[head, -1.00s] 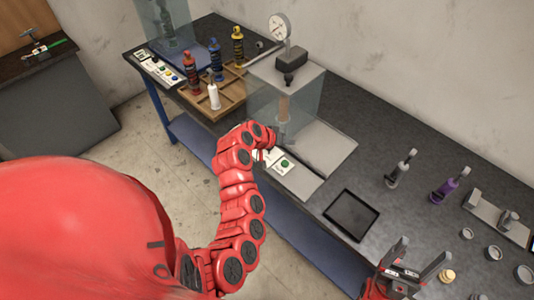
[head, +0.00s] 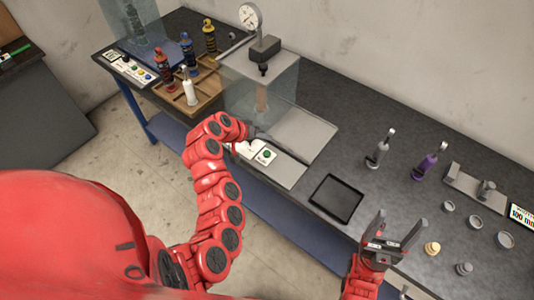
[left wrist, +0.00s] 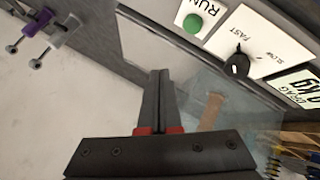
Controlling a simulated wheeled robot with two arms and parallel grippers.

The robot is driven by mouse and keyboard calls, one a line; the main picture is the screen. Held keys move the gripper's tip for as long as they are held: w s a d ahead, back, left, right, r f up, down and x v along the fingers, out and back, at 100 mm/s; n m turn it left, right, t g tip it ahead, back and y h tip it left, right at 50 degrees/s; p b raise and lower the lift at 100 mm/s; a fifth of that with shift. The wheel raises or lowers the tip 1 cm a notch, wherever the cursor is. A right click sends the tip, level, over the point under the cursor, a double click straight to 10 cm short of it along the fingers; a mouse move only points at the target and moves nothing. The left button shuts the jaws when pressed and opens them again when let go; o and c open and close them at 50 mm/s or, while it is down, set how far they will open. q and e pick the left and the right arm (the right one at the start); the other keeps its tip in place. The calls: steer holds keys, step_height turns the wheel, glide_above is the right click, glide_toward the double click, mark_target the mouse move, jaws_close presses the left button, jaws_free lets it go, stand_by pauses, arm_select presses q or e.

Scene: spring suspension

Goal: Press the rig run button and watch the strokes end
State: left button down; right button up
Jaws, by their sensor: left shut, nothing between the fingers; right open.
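The green run button (head: 267,153) sits on a white plate at the rig's front edge. In the left wrist view the button (left wrist: 193,24) is beside the word RUN, with a black knob (left wrist: 237,65) between FAST and SLOW. My left gripper (head: 257,136) is shut and empty beside the button plate. In its wrist view the closed fingers (left wrist: 159,73) point toward the panel, apart from the button in the picture. The rig (head: 262,88) has clear walls, a grey top block and a round dial (head: 250,16). My right gripper (head: 396,226) is open and empty at the bench's front.
A black tray (head: 336,199) lies right of the rig. A grey damper (head: 379,151) and a purple damper (head: 425,163) stand behind it. Several coloured shocks stand around a wooden rack (head: 187,91) on the left. Rings and a measuring fixture (head: 480,188) are at the right.

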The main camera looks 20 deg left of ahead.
arm_select(q)
steer(key=b, duration=0.3)
glide_above(265, 155)
step_height(265, 155, down, 6)
steer(key=shift+r, duration=0.2)
steer(key=shift+f+b, duration=0.35)
steer(key=shift+f, duration=0.15)
steer(key=shift+r, duration=0.1)
stand_by(1.1)
steer(key=shift+f+b, duration=0.45)
steer(key=shift+b, duration=0.15)
